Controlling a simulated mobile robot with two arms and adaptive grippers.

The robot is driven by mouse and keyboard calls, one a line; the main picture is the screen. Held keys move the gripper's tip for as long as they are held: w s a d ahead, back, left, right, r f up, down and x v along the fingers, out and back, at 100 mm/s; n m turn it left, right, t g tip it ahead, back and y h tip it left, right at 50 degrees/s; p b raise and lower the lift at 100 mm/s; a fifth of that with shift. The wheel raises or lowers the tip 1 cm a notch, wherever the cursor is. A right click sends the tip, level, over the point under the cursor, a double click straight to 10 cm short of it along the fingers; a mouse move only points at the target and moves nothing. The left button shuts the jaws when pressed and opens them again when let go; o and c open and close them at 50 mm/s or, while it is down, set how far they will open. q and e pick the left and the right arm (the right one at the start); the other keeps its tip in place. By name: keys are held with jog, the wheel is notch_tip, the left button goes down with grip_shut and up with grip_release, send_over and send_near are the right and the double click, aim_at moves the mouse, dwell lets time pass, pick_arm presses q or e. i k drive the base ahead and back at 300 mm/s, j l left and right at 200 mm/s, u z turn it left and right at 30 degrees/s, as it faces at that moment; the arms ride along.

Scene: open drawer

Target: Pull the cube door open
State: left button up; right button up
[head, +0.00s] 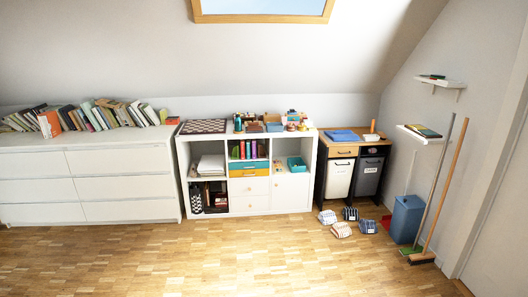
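The white cube shelf (221,214) stands against the back wall, in the middle of the head view. Its cube door (291,194) is the plain white front in the lower right compartment. The door looks closed, flush with the shelf front. A small knob seems to sit near its upper left corner, too small to tell clearly. Neither of my grippers is in view, and nothing of mine touches the door.
White drawers (120,188) with books on top stand left of the shelf. Right of it is a dark cabinet (343,151) with a wooden top. Several striped items (341,229) lie on the floor before it. A blue bin (407,219) stands farther right. The floor (220,262) in front is clear.

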aim_at(288, 192)
jog(key=i, duration=1.85)
